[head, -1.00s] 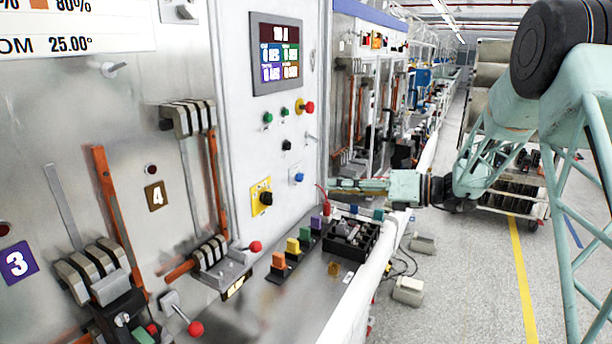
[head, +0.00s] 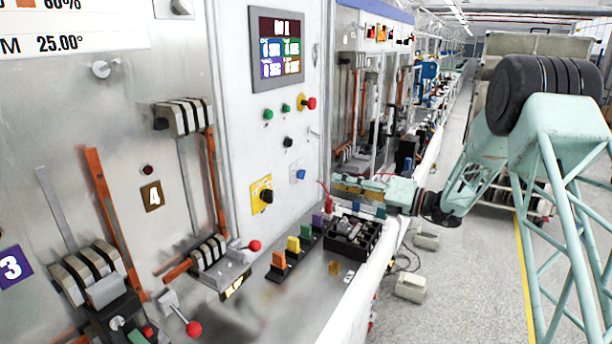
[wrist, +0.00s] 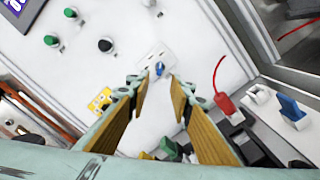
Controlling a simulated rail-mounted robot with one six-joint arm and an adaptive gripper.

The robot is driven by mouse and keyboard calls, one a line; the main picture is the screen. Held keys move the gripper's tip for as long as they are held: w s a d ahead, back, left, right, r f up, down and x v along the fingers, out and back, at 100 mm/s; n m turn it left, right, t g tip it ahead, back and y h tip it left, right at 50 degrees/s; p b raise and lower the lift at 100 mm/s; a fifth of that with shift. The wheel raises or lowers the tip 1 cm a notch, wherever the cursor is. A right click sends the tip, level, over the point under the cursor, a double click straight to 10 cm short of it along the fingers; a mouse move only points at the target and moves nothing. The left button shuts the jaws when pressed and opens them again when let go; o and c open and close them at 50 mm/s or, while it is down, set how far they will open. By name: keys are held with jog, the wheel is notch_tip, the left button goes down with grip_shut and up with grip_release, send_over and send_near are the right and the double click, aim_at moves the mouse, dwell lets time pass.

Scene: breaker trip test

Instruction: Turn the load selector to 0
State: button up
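The white cabinet front carries several knobs, and no label readable here says which is the load selector. A blue knob (head: 300,175) sits on a small white plate; in the wrist view the blue knob (wrist: 159,69) lies just beyond the fingertips, between them. A black knob (head: 266,196) on a yellow plate is lower left of it, and the yellow plate (wrist: 103,101) is partly behind the left finger in the wrist view. Another black knob (head: 288,142) is above. My gripper (head: 338,184) is open and empty, apart from the panel; its fingers also show in the wrist view (wrist: 157,88).
Green buttons (head: 268,115) and a red knob on a yellow base (head: 308,103) are higher on the panel, under a display (head: 278,48). Coloured blocks (head: 293,245) and a black tray (head: 352,238) stand on the bench below. A red lead (wrist: 220,78) is right of the fingers.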

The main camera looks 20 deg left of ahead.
aim_at(305, 174)
jog(key=shift+a, duration=0.15)
jog(key=shift+w+a+b, duration=0.2)
jog(key=shift+w+a, duration=0.15)
jog(key=shift+a, duration=1.9)
jog(key=shift+w+a+b, duration=0.25)
jog(key=shift+w+a, duration=0.1)
jog(key=shift+a, duration=1.85)
jog(key=shift+w+a+b, duration=0.2)
jog(key=shift+w+a, duration=0.15)
jog(key=shift+a, duration=1.9)
jog(key=shift+c, duration=0.7)
grip_shut()
